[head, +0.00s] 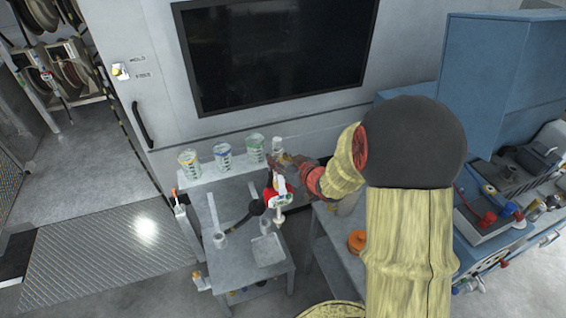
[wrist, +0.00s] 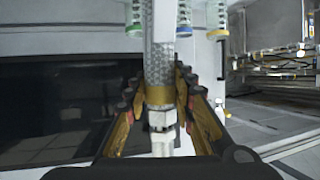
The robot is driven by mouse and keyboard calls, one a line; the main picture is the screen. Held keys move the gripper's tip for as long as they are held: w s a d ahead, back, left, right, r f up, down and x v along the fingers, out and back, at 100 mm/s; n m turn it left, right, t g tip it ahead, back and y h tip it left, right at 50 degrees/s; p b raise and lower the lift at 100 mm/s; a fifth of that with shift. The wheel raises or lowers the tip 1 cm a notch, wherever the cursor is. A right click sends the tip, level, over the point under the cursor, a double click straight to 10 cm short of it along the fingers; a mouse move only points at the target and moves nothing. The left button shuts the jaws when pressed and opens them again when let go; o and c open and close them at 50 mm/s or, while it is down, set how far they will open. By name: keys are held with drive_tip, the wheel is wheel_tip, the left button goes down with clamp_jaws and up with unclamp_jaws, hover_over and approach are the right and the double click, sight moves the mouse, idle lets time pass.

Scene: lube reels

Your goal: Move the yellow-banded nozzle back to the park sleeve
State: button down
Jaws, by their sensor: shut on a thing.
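My gripper (wrist: 160,95) is shut on the yellow-banded nozzle, with one finger on each side of it. In the wrist view the nozzle (wrist: 159,96) shows a yellow-gold band below a grey braided length and pale fittings nearer the camera. In the head view my gripper (head: 284,160) is above the back of the small grey table, and pale and red parts hang below it. The nozzle's tip is hard to make out there. I cannot tell for sure which part is the park sleeve; a short grey cylinder (head: 220,240) stands on the table's left side.
Beakers with yellow (head: 189,164), blue (head: 223,157) and green (head: 255,148) marks line the back ledge. The small grey table (head: 234,205) holds a square plate (head: 268,250). An orange-lidded jar (head: 357,242) stands on the bench at right. A dark screen (head: 275,50) hangs behind.

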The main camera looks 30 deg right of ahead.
drive_tip(key=w+a+b, duration=0.2)
drive_tip(key=w+a, duration=0.1)
drive_tip(key=w, duration=0.3)
drive_tip(key=shift+w+a, duration=0.25)
drive_tip(key=shift+w, duration=0.05)
idle(0.4)
drive_tip(key=shift+s+f+b, duration=0.1)
drive_tip(key=shift+f+b, duration=0.15)
drive_tip(key=shift+b, duration=0.1)
idle(0.7)
drive_tip(key=shift+f+b, duration=0.85)
drive_tip(key=shift+f, duration=0.2)
drive_tip(key=shift+f+b, duration=0.9)
drive_tip(key=shift+f, duration=0.35)
